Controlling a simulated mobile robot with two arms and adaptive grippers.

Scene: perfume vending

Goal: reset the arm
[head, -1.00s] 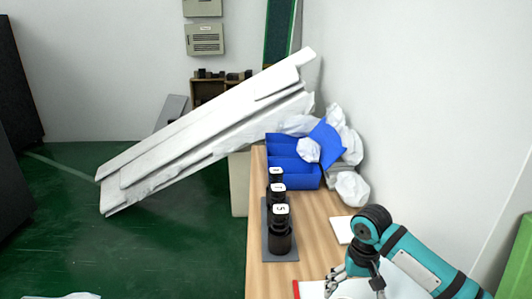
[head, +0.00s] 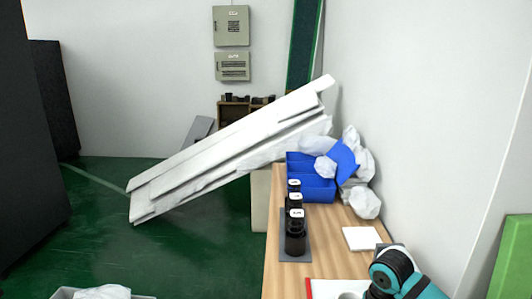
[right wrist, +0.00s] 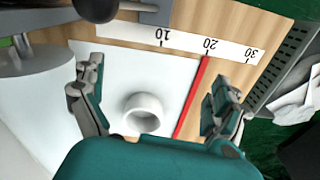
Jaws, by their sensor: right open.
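My right arm (head: 395,275) comes in at the bottom right of the head view, with its gripper below the picture edge. In the right wrist view my right gripper (right wrist: 158,80) is open, its two fingers wide apart with nothing held between them. Below it a white round cup-like piece (right wrist: 142,112) stands on a white board (right wrist: 125,75), apart from both fingers. My left gripper is in neither view.
Black numbered bottles (head: 295,238) stand in a row on a grey strip along the wooden table's (head: 345,265) left side. Blue bins (head: 318,190) and crumpled white bags (head: 365,203) are behind. A red line (right wrist: 195,95) borders the board near a numbered scale (right wrist: 185,43).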

